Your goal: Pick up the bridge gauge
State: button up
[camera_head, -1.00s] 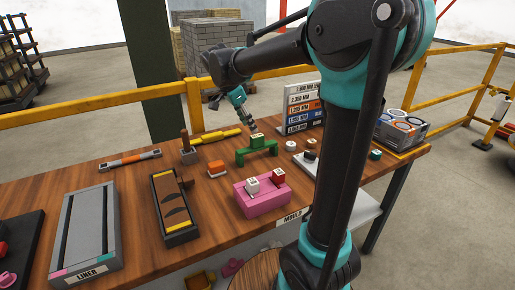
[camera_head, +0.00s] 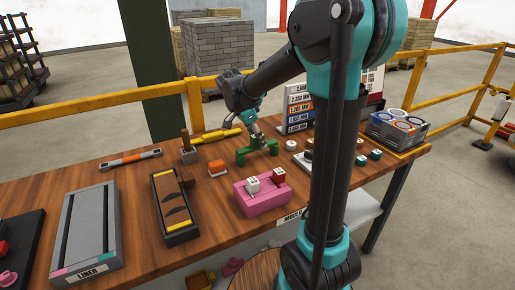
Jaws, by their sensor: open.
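The green bridge gauge (camera_head: 243,154) stands upright on its legs on the wooden table, behind the pink block. My gripper (camera_head: 260,140) is open and points down at the middle of the gauge's top. Its fingers overlap the top of the gauge in this view and hide the small block seen there earlier. I cannot tell whether the fingers touch it.
The pink block (camera_head: 262,198) with a white and a red knob stands in front. A small orange block (camera_head: 216,168) and a yellow tool (camera_head: 217,135) lie to the left. White and teal round pieces lie to the right. A grey crate (camera_head: 398,133) stands at the right end.

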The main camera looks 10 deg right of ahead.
grip_shut()
dwell(0.4)
